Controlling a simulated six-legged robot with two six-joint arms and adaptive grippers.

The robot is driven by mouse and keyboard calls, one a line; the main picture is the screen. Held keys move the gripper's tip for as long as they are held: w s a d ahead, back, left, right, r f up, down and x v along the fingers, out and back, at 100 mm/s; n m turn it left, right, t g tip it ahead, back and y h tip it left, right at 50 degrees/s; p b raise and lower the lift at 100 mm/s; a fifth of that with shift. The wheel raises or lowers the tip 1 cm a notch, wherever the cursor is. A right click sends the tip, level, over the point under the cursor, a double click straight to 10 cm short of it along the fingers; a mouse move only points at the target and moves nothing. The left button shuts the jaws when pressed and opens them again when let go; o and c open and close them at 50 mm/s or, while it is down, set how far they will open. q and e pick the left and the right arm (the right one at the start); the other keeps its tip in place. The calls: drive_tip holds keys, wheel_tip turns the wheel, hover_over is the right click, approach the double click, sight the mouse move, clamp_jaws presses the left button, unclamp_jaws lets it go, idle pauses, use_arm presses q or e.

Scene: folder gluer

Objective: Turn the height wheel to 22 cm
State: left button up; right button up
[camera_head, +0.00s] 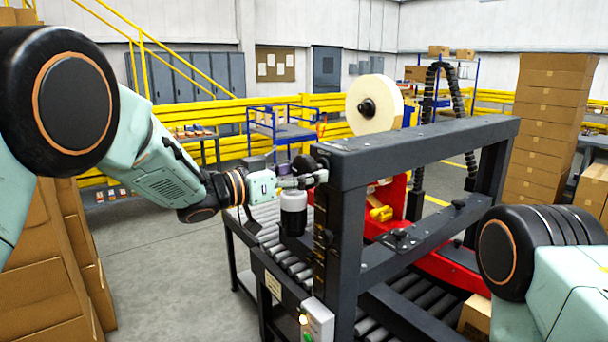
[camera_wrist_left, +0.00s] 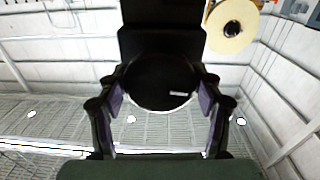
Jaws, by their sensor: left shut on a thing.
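The height wheel (camera_wrist_left: 160,82) is a dark round knob with a small white mark on its right side. In the left wrist view it sits between the two fingers of my left gripper (camera_wrist_left: 160,100), which is shut on it. In the head view my left gripper (camera_head: 312,180) reaches the top of the machine's near left post. The wheel (camera_head: 303,163) shows there only as a small dark shape, mostly hidden by the gripper. The post (camera_head: 321,235) bears small marks too tiny to read. My right gripper is not in view.
The dark frame's crossbar (camera_head: 430,148) runs right from the wheel. A roller conveyor (camera_head: 278,240) passes under it. A tape roll (camera_head: 374,105) stands above and behind. A control box (camera_head: 318,320) with buttons is low on the post. Cardboard stacks (camera_head: 548,125) stand at the right.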

use_arm(q)
drive_tip(key=m+b, duration=0.1)
drive_tip(key=m, duration=0.3)
drive_tip(key=shift+f+b, duration=0.15)
drive_tip(key=shift+b, duration=0.15)
drive_tip(key=m+b, duration=0.2)
drive_tip(key=m, duration=0.2)
drive_tip(key=m+b, duration=0.4)
drive_tip(key=m, duration=0.1)
drive_tip(key=shift+m+y, duration=0.4)
drive_tip(key=shift+m+b, duration=1)
drive_tip(key=o, duration=1.2)
drive_tip(key=shift+w, duration=0.1)
drive_tip(key=shift+c, duration=0.2)
drive_tip(key=shift+r, duration=0.2)
